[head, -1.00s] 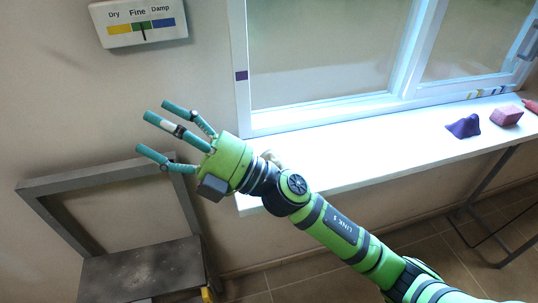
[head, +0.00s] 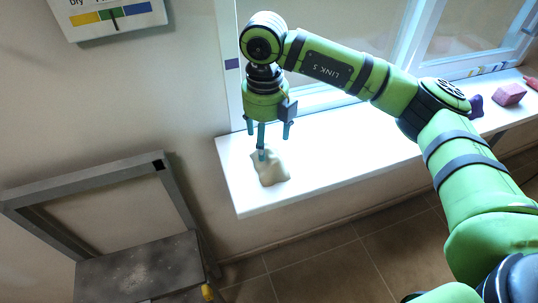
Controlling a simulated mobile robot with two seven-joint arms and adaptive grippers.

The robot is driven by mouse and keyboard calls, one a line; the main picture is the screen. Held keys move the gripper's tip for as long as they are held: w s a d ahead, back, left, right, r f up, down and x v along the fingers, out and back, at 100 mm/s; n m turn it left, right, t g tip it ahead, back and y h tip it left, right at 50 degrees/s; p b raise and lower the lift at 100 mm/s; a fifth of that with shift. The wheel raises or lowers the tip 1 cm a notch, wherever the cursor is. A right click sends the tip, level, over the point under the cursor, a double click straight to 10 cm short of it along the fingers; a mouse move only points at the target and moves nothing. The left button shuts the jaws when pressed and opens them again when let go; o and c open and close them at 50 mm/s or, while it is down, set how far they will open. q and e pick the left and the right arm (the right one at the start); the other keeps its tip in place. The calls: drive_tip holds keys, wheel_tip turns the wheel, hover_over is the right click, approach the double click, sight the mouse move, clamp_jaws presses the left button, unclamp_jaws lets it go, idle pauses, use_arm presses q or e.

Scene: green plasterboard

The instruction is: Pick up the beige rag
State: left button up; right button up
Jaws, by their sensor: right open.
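The beige rag (head: 270,170) lies crumpled on the white windowsill (head: 335,165), near its left end. My right gripper (head: 265,145) points down at the rag from above, its teal fingers spread open. One finger reaches in front of the rag's upper part; I cannot tell whether it touches. My left gripper is not in view.
The window stands behind. A grey metal chair-like frame (head: 140,268) stands at lower left.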

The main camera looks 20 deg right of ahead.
sight(267, 150)
wheel_tip(267, 150, down, 4)
drive_tip(key=shift+f+p, duration=0.25)
drive_tip(key=shift+p, duration=1)
drive_tip(key=shift+f, duration=0.5)
drive_tip(key=c, duration=1.3)
